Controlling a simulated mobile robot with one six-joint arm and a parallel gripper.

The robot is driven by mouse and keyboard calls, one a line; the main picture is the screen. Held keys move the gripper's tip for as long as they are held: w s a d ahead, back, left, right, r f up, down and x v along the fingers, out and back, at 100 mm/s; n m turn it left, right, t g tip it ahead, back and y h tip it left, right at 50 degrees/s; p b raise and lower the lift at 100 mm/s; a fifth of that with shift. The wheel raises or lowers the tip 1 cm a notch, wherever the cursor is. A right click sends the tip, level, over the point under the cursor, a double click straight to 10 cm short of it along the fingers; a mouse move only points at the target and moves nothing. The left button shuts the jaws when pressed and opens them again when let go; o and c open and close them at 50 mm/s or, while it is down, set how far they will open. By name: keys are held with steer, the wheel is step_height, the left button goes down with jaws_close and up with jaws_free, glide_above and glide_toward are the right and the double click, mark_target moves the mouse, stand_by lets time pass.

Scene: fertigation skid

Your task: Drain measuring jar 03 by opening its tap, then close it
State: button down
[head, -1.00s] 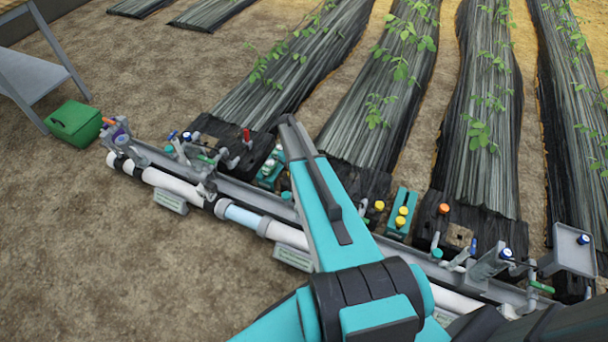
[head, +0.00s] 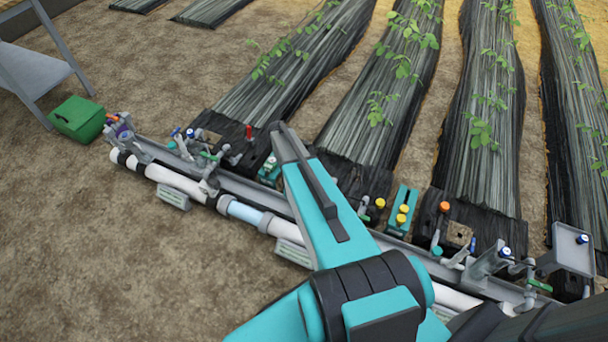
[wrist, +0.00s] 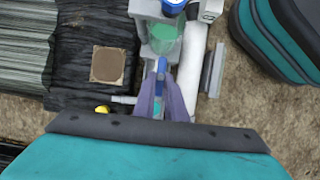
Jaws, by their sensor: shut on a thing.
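In the wrist view, my gripper (wrist: 161,92) is shut on a slim blue tap handle (wrist: 161,66), its two purple-grey fingers on either side of it. Just beyond the fingers stands a measuring jar (wrist: 165,40) with green liquid, in a grey holder with a blue top (wrist: 172,7). The jar's number is not readable to me, and the tap body is mostly hidden by the fingers.
A white pipe (wrist: 191,65) runs beside the jar. A beige square (wrist: 108,65) lies on the black bed cover at left. A green box (head: 78,118) sits at left.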

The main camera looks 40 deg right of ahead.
steer(key=shift+s+d, duration=0.1)
steer(key=shift+s, duration=0.1)
steer(key=c, duration=1.8)
jaws_free()
steer(key=shift+w, duration=0.1)
steer(key=v, duration=1.3)
steer(key=shift+r, duration=0.3)
steer(key=shift+w, duration=0.15)
